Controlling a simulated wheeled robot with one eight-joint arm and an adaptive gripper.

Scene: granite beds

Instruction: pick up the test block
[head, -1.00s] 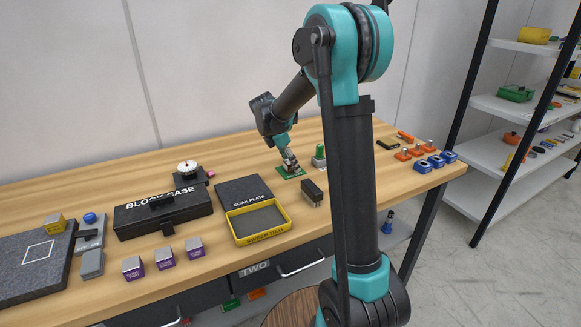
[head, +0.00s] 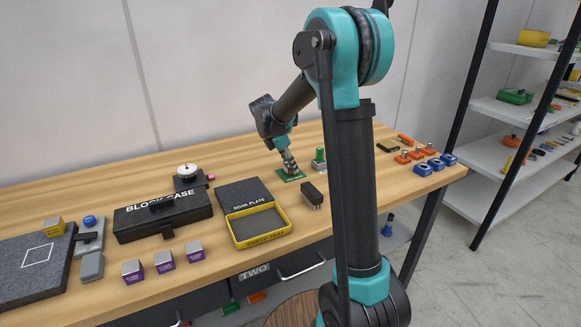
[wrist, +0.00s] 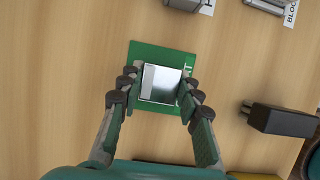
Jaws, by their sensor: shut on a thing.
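The test block (wrist: 161,82) is a shiny silver square block, seen from above in the wrist view. It is on or just over a small green mat (wrist: 148,52), whose printed label is partly covered. My gripper (wrist: 160,95) has its dark-padded fingers on the left and right sides of the block and is shut on it. In the head view my gripper (head: 289,167) points down at the green mat (head: 291,179) near the back of the wooden bench; the block is mostly hidden by the fingers there.
A green-topped piece (head: 320,156) stands close to the right of the mat, and a dark brush-like block (head: 312,195) lies in front. A yellow sweep tray (head: 236,241), a soak plate (head: 243,193) and a black block case (head: 165,215) are to the left.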

